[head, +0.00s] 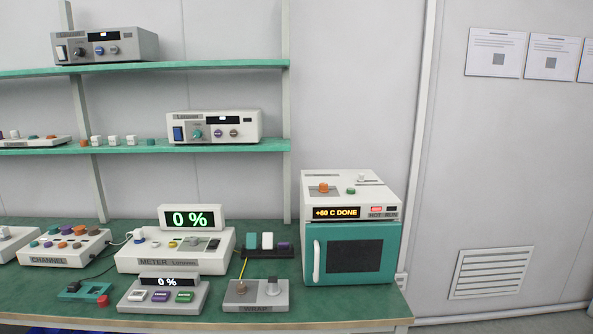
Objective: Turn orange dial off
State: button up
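An orange dial (323,187) stands on a grey plate on top of the white and teal oven (353,213). The oven's display (336,212) reads "+60 C DONE", and a red lamp (377,208) shows beside it above the label "HOT RUN". A green knob (351,190) sits right of the orange dial. The dial's pointer direction is too small to tell. My gripper is not in view.
The green bench (350,311) carries the METER box (175,260) reading "0 %", a smaller "0 %" box (163,298), and a grey box (255,297) with a yellow rod. Shelves (150,68) hang above on the left. The space above the oven is clear.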

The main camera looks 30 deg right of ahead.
aim_at(324, 187)
jog(key=i+z, duration=0.15)
jog(key=i, duration=0.45)
jog(key=i+j+z, duration=0.1)
jog(key=i, duration=0.55)
jog(key=i+j+z, duration=0.15)
jog(key=i, duration=0.45)
jog(key=j, duration=0.1)
